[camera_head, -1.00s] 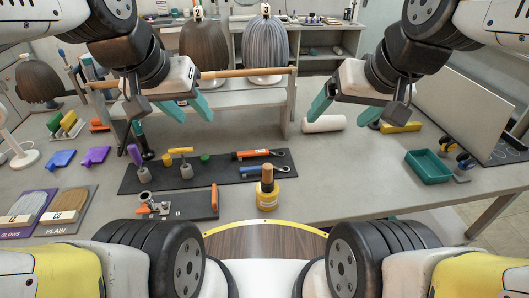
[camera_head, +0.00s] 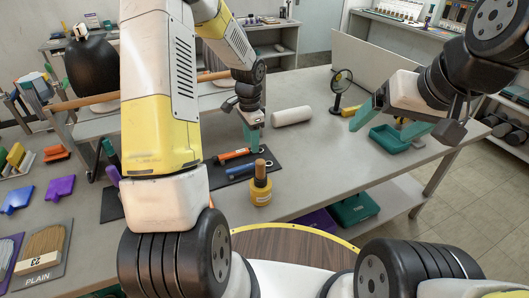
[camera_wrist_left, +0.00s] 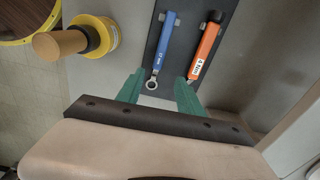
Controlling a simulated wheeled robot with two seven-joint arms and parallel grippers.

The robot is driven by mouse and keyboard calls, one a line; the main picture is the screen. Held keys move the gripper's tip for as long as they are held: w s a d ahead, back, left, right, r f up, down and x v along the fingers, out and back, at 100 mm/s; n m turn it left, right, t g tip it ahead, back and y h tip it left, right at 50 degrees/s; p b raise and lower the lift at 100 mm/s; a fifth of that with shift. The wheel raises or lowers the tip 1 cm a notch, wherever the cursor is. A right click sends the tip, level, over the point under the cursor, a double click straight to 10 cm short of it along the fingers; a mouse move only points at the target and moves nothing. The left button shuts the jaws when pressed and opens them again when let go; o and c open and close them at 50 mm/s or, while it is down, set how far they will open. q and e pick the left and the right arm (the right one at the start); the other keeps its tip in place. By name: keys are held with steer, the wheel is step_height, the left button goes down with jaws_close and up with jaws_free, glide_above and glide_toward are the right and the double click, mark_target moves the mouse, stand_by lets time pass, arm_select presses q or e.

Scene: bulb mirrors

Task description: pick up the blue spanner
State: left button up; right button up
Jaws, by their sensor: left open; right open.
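The blue spanner (camera_head: 240,171) lies on a dark mat (camera_head: 285,158) on the bench, just in front of an orange tool (camera_head: 233,154). In the left wrist view the blue spanner (camera_wrist_left: 163,40) has its ring end towards my gripper, and the orange tool (camera_wrist_left: 206,46) lies to its right. My left gripper (camera_head: 252,140) is open and empty above the mat, near the ring end. In the wrist view its green fingertips (camera_wrist_left: 159,80) appear on either side of that ring end. My right gripper (camera_head: 388,122) is open and empty near the green tray. My left forearm hides part of the mat.
A yellow pot with a wooden knob (camera_head: 261,190) stands close in front of the blue spanner. A white roll (camera_head: 291,116) lies behind the mat. The green tray (camera_head: 389,142) and a round black-framed stand (camera_head: 341,86) are to the right. Bare bench lies between mat and tray.

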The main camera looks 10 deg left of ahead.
mark_target(254, 163)
arm_select(q)
steer(key=shift+m, duration=0.3)
steer(key=f, duration=0.9)
steer(key=shift+d+f, duration=0.1)
steer(key=shift+d, duration=0.2)
steer(key=shift+c, duration=0.2)
jaws_close()
